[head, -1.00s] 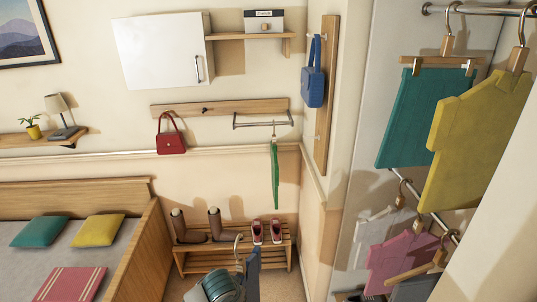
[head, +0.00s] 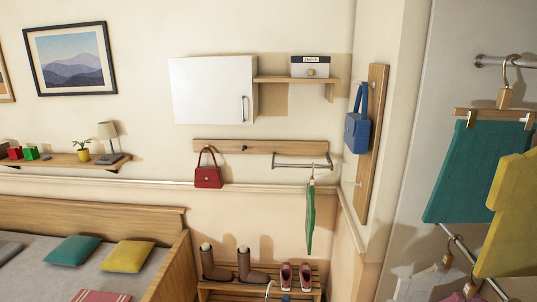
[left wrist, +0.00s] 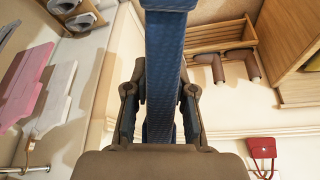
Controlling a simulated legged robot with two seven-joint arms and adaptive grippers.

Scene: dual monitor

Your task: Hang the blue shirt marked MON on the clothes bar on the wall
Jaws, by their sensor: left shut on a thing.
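My left gripper (left wrist: 160,108) is shut on the blue shirt (left wrist: 166,55) in the left wrist view, where the shirt shows edge-on as a narrow strip between the fingers. The MON mark does not show. In the head view, a hanger hook (head: 270,288) and a bit of blue show at the bottom edge, low in front of the shoe bench; the left gripper is out of that view. The metal clothes bar (head: 293,166) is under the wooden rail on the wall, above and to the right of the hook. A green garment (head: 310,222) hangs at its right end. My right gripper is not in view.
A red handbag (head: 208,176) hangs left of the bar, and a blue bag (head: 357,132) hangs on the side-wall board. A white cabinet (head: 212,90) is above. Boots and shoes stand on the bench (head: 312,293). The bar's left part is free.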

